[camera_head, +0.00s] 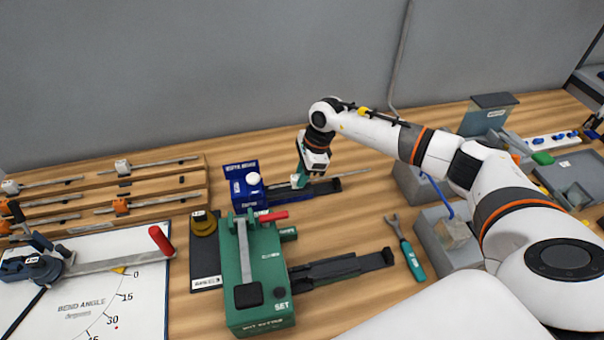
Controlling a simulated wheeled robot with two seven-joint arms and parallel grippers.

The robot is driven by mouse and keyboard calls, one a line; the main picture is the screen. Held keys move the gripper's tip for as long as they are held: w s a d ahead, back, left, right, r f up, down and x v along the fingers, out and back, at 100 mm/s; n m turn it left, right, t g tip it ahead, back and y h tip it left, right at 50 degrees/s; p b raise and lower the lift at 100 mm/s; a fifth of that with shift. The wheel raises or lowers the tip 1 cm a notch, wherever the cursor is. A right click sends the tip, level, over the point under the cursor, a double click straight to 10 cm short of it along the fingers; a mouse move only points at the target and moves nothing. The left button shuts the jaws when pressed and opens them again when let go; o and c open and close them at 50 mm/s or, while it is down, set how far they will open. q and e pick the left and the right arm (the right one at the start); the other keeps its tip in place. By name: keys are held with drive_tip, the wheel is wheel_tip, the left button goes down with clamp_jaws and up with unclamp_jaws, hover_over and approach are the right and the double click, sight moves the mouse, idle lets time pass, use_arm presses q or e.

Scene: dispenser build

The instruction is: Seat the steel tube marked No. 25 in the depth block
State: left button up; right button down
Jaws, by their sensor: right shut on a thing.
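My right gripper (303,181) reaches down beside the blue block (243,195), on its right side. It is shut on a thin steel tube (354,173), whose free end sticks out to the right over a dark rail. The tube's other end is hidden by the gripper and block, so I cannot tell whether it is in the block. No number on the tube is readable. The blue block has a raised label plate at the back and a white knob on top; I cannot read whether it is the depth block. My left gripper is not in view.
A green bench tool (252,275) with a red handle stands in front of the block. Wooden racks (150,190) with several tubes lie at the left, behind a bend-angle board (105,290). A teal-handled wrench (412,260) lies right of centre. Grey bins stand further right.

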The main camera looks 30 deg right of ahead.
sight(280, 185)
drive_tip(key=shift+f+b, duration=0.45)
drive_tip(key=shift+w+a, duration=0.1)
drive_tip(key=shift+a, duration=0.15)
drive_tip(key=shift+w+a+b, duration=0.2)
drive_tip(key=shift+a, duration=0.55)
drive_tip(key=shift+w+a+b, duration=0.15)
drive_tip(key=shift+w+a, duration=0.05)
drive_tip(key=shift+a, duration=0.6)
drive_tip(key=shift+w+a+b, duration=0.2)
drive_tip(key=shift+a, duration=0.55)
drive_tip(key=c, duration=0.9)
unclamp_jaws()
drive_tip(key=shift+r, duration=0.15)
